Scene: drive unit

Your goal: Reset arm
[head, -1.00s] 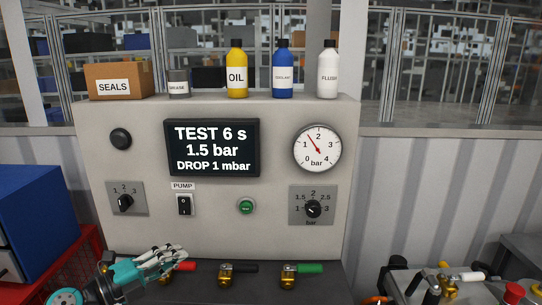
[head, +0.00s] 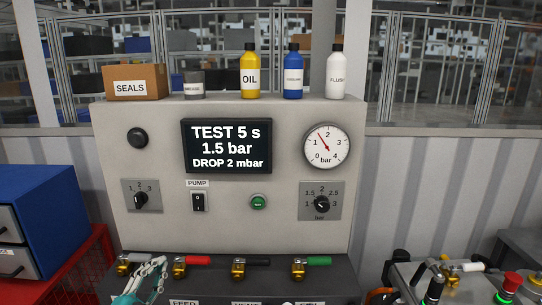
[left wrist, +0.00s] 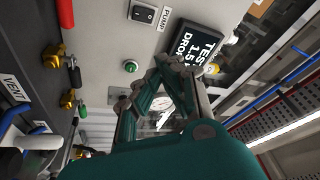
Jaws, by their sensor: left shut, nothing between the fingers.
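My left gripper (head: 152,268) is low at the left in the head view, in front of the valve row and left of the red-handled valve (head: 190,262). In the left wrist view its fingers (left wrist: 175,62) are shut and empty, with the grey test panel (left wrist: 105,60) beyond them. The panel's display (head: 227,147) reads TEST 5 s, 1.5 bar, DROP 2 mbar. The gauge needle (head: 327,147) is near 1.5. My right gripper is in neither view.
White-handled (head: 132,260), black-handled (head: 252,262) and green-handled (head: 312,262) valves line the panel's foot. A box (head: 135,83) and bottles stand on top. A blue drawer unit (head: 45,215) is left; a bench (head: 465,285) with fittings and a red button is right.

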